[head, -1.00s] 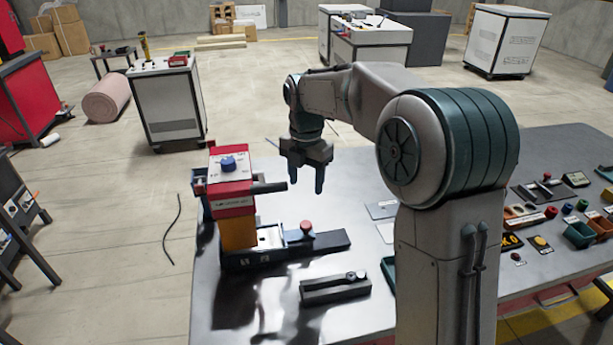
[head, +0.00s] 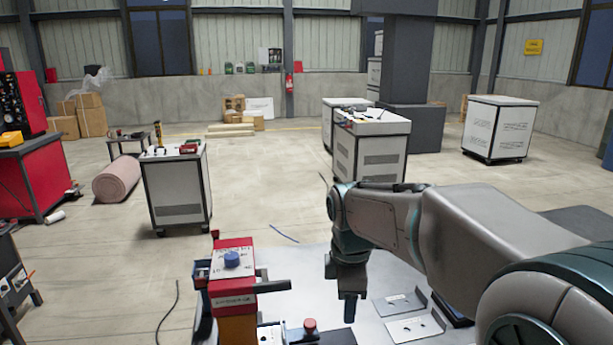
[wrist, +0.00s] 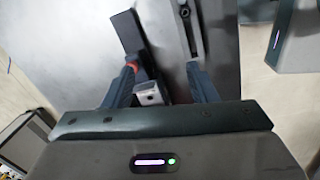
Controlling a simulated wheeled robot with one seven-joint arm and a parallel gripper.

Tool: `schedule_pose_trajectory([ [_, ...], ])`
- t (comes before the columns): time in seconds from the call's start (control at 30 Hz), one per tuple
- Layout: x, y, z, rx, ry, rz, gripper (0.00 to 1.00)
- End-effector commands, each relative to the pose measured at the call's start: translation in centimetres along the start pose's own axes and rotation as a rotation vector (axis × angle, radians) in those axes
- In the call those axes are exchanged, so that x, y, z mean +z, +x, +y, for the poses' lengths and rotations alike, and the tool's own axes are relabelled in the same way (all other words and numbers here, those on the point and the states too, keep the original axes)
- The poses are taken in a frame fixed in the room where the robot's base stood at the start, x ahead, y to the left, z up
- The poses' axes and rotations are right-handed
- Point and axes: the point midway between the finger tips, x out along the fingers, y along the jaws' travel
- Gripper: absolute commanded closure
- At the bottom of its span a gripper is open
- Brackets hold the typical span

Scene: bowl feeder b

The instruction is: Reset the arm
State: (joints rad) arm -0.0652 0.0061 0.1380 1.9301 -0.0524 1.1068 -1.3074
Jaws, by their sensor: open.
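My gripper (head: 340,292) hangs over the grey worktable (head: 372,325) in the head view, fingers pointing down, to the right of the red machine. In the wrist view the gripper's two fingers (wrist: 170,85) are spread apart with nothing held between them. The table surface and part of a dark fixture (wrist: 132,45) show beyond the fingers. My arm covers much of the right side of the head view.
A small red knob (head: 310,325) is close by. Flat plates (head: 413,328) lie to the right. A white cabinet (head: 178,188) stands on the floor beyond.

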Motion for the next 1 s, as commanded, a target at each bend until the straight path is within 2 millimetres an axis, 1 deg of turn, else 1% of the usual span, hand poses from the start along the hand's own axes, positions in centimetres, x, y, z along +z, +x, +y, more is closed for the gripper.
schedule_pose_trajectory([
  [0.03, 0.9, -0.3, -1.4, 0.015, 0.113, 0.0, 0.48],
  [0.3, 4.7, 0.2, -8.3, 0.072, 0.771, 0.035, 0.48],
  [0.5, 6.6, 1.5, -13.2, 0.093, 1.22, 0.089, 0.48],
  [0.6, 7.1, 2.1, -14.8, 0.096, 1.381, 0.112, 0.48],
  [0.7, 7.4, 2.6, -15.8, 0.096, 1.484, 0.13, 0.48],
  [0.8, 7.7, 2.8, -16.3, 0.095, 1.533, 0.137, 0.48],
  [1.0, 7.7, 2.8, -16.4, 0.094, 1.543, 0.138, 0.48],
])
